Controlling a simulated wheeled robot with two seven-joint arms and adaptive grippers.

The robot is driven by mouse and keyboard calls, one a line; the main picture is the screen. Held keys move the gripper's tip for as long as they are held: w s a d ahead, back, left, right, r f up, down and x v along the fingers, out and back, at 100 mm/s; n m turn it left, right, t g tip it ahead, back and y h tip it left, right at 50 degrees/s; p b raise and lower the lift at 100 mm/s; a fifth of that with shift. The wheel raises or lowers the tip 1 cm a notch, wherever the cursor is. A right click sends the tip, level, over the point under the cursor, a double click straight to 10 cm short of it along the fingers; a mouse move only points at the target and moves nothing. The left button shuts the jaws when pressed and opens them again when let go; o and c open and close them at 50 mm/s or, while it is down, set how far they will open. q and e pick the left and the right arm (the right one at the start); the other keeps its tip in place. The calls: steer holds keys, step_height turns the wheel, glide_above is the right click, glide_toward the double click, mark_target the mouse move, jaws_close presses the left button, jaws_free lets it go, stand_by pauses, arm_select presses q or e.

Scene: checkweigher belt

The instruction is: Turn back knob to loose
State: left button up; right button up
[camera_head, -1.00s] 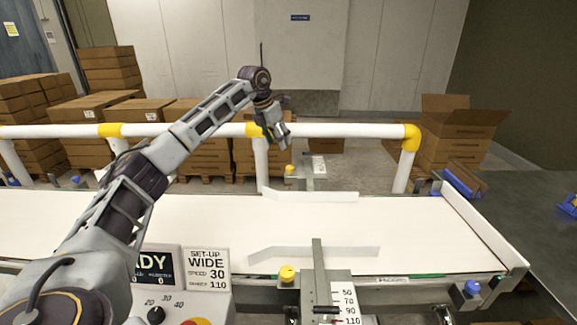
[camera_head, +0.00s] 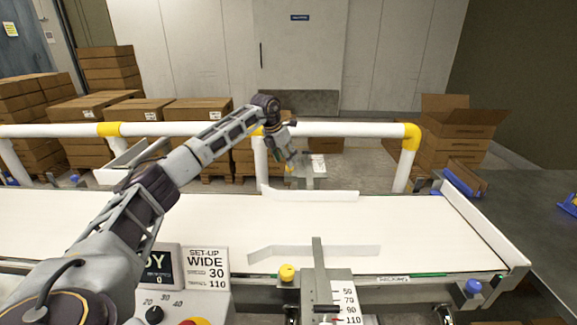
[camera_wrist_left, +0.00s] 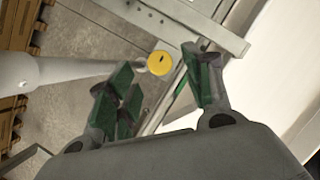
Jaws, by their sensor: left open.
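The back knob (camera_wrist_left: 160,63) is a round yellow cap with a dark mark on it, at the top middle of the left wrist view. In the head view only a bit of yellow (camera_head: 289,169) shows at my left gripper (camera_head: 292,164), at the back edge of the belt. My left gripper is open, its green-padded fingers (camera_wrist_left: 157,82) pointing down toward the knob. In the left wrist view the knob appears between the fingertips and a little beyond them; I see no contact. My right gripper is not in view.
A front yellow knob (camera_head: 287,273) stands by the front scale (camera_head: 345,302). White guides (camera_head: 315,251) lie over the white belt (camera_head: 200,225). A white rail (camera_head: 350,130) with yellow joints runs behind the belt. The sign reads WIDE, 30, 110 (camera_head: 208,270).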

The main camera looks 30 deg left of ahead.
arm_select(q)
steer(key=x, duration=0.3)
steer(key=shift+w+f, duration=0.2)
steer(key=shift+f, duration=0.25)
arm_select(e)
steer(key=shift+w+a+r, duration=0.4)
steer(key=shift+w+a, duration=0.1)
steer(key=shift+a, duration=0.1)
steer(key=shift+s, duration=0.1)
arm_select(q)
steer(key=c, duration=1)
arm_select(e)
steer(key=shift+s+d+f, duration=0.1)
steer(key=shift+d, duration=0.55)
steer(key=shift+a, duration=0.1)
